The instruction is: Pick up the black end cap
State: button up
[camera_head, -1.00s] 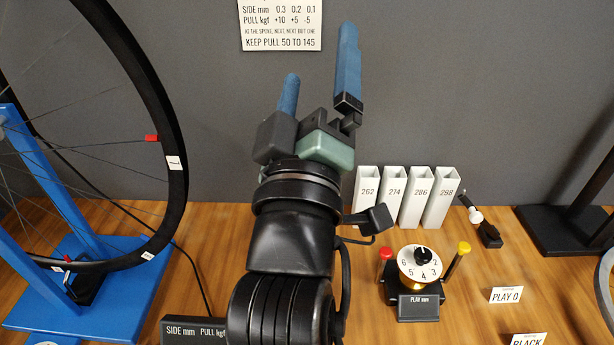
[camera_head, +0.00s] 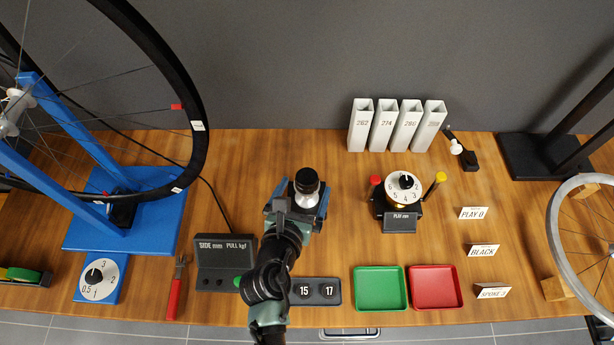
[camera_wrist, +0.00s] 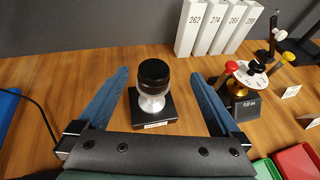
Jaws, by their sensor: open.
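The black end cap (camera_head: 307,179) is a round dark cap on top of a silver, waisted hub-like piece (camera_head: 306,199). In the wrist view the cap (camera_wrist: 154,72) sits upright on the pale metal piece (camera_wrist: 152,104), which stands on a black square base (camera_wrist: 168,112) with a small label. My gripper (camera_head: 301,193) is open, with nothing held. In the wrist view its two blue fingers (camera_wrist: 159,78) are wide apart, one left and one right of the cap and its stand, with visible gaps. My arm hides part of the stand in the head view.
White numbered tubes (camera_head: 398,125) stand behind to the right. A dial gauge (camera_head: 403,184) with red and yellow knobs is right of the gripper. A blue wheel stand (camera_head: 140,235) is at left. A grey console (camera_head: 222,255), green tray (camera_head: 380,288) and red tray (camera_head: 435,287) lie nearer.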

aim_at(308, 174)
jog(key=b+x, duration=0.1)
jog(key=x, duration=0.3)
jog(key=w+f+b, duration=0.1)
jog(key=w, duration=0.1)
jog(key=w+f+b, duration=0.1)
jog(key=shift+w+d+f, duration=0.15)
jog(key=shift+w+f, duration=0.2)
jog(key=shift+w+d+f+b, duration=0.1)
jog(key=shift+w+b, duration=0.25)
jog(key=shift+w, duration=0.05)
